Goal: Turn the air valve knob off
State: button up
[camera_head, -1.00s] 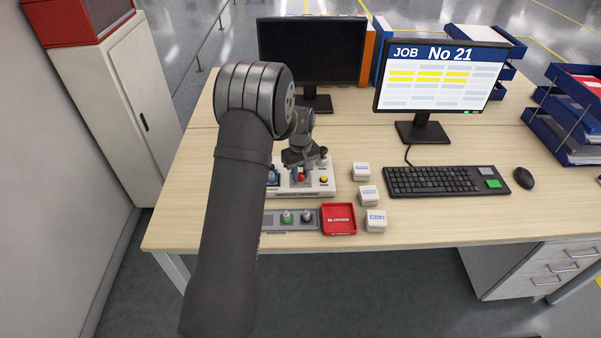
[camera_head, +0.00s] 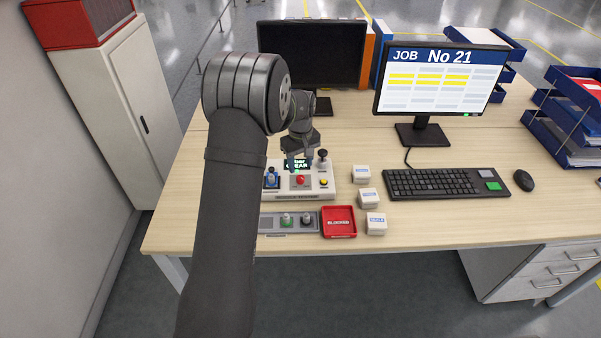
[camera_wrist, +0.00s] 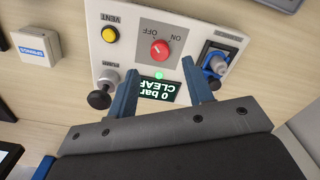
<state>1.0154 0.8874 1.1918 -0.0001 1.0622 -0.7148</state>
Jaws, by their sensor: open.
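The air valve knob (camera_wrist: 160,50) is a small red round knob on a white control panel (camera_wrist: 135,40), between ON and OFF labels seen upside down in the wrist view. It also shows in the head view as a red knob (camera_head: 300,180) at the panel's middle. A lit green lamp (camera_wrist: 158,76) and a display (camera_wrist: 156,91) reading "0 bar CLEAR" lie beside it. My gripper (camera_wrist: 160,65) is open and empty. Its fingers are apart, and the knob shows beyond the fingertips, clear of both. Part of the display is hidden by my gripper.
The panel also bears a yellow VENT button (camera_wrist: 109,35), a black-topped PUMP knob (camera_wrist: 100,98) and a blue fitting (camera_wrist: 217,63). A red tray (camera_head: 339,221), a grey strip with fittings (camera_head: 290,221) and small white blocks (camera_head: 361,174) lie nearby. A keyboard (camera_head: 445,180) is at right.

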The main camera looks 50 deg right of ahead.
aim_at(301, 177)
notch_tip(301, 177, up, 12)
jog(key=shift+f, duration=0.2)
jog(key=shift+c, duration=0.5)
dwell(1.6)
